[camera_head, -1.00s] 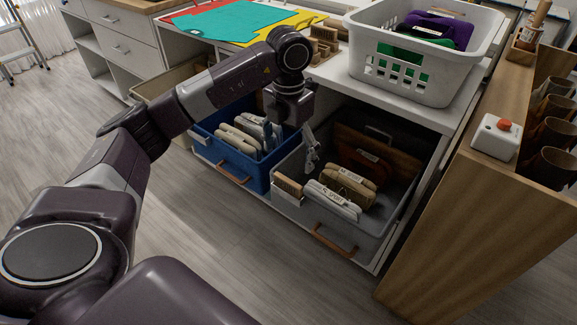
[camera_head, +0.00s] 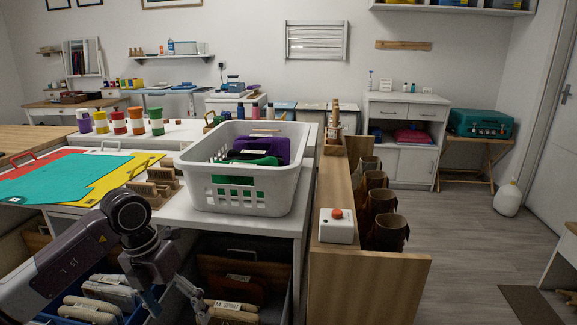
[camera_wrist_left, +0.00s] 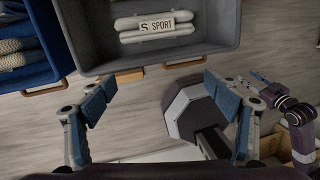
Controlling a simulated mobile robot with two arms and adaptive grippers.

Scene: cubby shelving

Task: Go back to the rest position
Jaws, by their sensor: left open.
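My left arm comes in from the left in the head view, and its gripper (camera_head: 180,298) hangs in front of the cubby openings under the counter. In the left wrist view the two blue-padded fingers (camera_wrist_left: 163,95) are wide apart with nothing between them. The grey bin (camera_wrist_left: 88,56) with a folded pale item labelled SPORT (camera_wrist_left: 152,27) lies beyond the fingertips. At the right of the left wrist view another purple arm (camera_wrist_left: 292,108) of mine shows, with a small blue tip; its jaw state is unclear.
A white basket (camera_head: 248,188) with purple and green cloth stands on the counter. The blue bin (camera_wrist_left: 36,68) is beside the grey one. Open floor (camera_head: 470,235) lies to the right.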

